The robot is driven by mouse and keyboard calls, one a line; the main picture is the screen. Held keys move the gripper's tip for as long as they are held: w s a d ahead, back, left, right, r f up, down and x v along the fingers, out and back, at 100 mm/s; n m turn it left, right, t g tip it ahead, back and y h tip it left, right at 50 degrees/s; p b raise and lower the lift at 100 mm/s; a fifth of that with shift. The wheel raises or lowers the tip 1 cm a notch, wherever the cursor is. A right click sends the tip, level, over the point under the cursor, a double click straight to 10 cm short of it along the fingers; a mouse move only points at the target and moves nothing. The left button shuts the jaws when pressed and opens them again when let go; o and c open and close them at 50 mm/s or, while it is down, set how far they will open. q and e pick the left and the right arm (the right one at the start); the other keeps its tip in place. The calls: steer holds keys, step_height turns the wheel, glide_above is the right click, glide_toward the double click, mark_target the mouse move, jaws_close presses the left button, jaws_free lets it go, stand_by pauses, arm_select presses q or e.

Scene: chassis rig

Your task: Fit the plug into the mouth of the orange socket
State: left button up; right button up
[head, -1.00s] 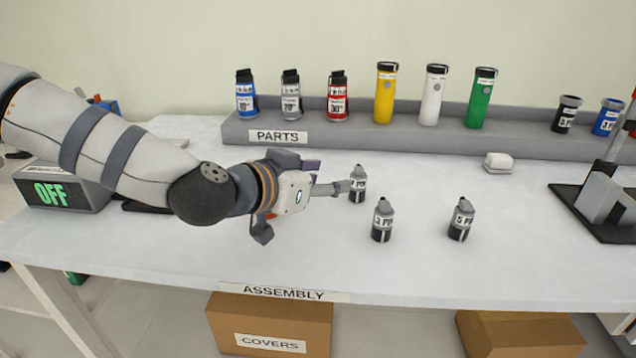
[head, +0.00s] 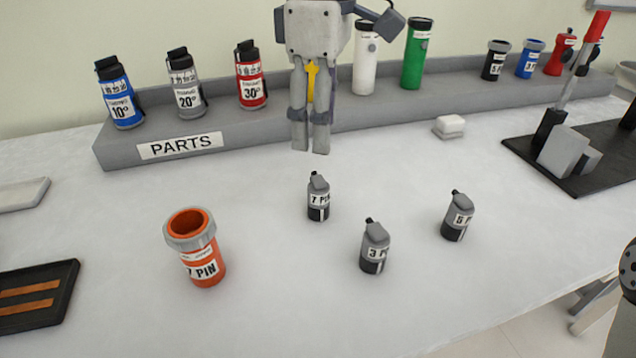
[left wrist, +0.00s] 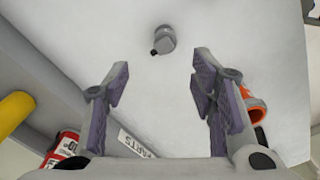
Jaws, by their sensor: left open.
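The orange socket (head: 205,265), labelled 7 PIN, stands upright on the table with its mouth up and empty. Three grey-and-black plugs stand upright to its right: the 7 PIN plug (head: 318,199), the 3 PIN plug (head: 375,248) and a third plug (head: 458,217) whose label is hard to read. My left gripper (head: 310,150) points down, open and empty, above and behind the 7 PIN plug, apart from it. The left wrist view shows its spread fingers (left wrist: 160,70), one plug (left wrist: 163,40) beyond them, and part of the socket (left wrist: 254,104) behind the right finger.
The grey parts shelf (head: 250,145) runs along the back with several bottles and cylinders. A white block (head: 448,127) lies before it. A black fixture (head: 590,170) stands at right, a dark tray (head: 68,290) at left. The table between socket and plugs is clear.

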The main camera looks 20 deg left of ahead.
mark_target(319, 185)
arm_select(q)
steer(key=f, duration=1.1)
steer(key=shift+s+f, duration=0.3)
steer(key=shift+f, duration=0.1)
jaws_close()
